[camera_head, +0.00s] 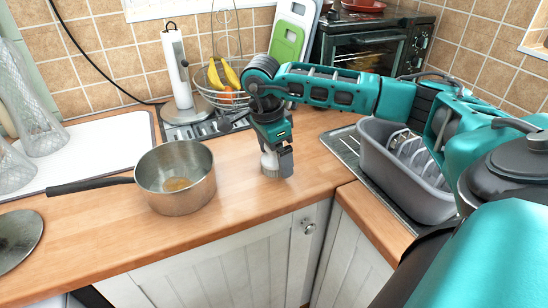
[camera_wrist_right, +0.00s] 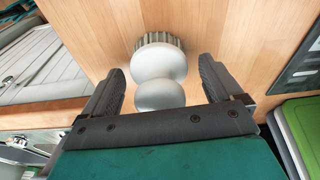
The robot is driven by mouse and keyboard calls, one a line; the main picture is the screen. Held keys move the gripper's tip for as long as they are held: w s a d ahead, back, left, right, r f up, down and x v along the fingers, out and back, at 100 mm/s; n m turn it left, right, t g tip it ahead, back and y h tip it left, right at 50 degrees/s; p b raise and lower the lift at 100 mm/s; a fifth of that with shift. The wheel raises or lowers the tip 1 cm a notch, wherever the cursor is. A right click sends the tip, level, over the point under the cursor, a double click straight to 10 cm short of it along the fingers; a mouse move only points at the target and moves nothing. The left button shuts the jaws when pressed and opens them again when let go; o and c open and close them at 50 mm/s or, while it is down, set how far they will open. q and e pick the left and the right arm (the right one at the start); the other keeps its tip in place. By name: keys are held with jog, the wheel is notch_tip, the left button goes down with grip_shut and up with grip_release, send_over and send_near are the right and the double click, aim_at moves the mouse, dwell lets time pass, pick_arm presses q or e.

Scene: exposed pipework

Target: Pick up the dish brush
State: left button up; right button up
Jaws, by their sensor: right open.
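The dish brush (camera_head: 270,164) stands upright on the wooden counter, bristles down, near the front edge. In the right wrist view, its rounded grey-white knob (camera_wrist_right: 160,94) and a wider round head with ridged bristles below show between the fingers. My right gripper (camera_head: 278,153) points down over the brush, with a finger on each side of the knob. In the right wrist view, the gripper (camera_wrist_right: 162,88) is open, and visible gaps separate both fingers from the knob. The gripper hides part of the brush in the head view. My left gripper is not in view.
A saucepan (camera_head: 176,190) stands left of the brush. A grey dish rack (camera_head: 405,185) sits to the right. Behind are a paper towel holder (camera_head: 177,68), a wire fruit basket (camera_head: 222,97), cutting boards (camera_head: 289,38) and a toaster oven (camera_head: 365,46). The counter around the brush is clear.

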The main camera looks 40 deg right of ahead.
jog(key=shift+f, duration=0.15)
jog(key=shift+c, duration=0.8)
jog(key=c, duration=0.9)
jog(key=shift+c, duration=0.2)
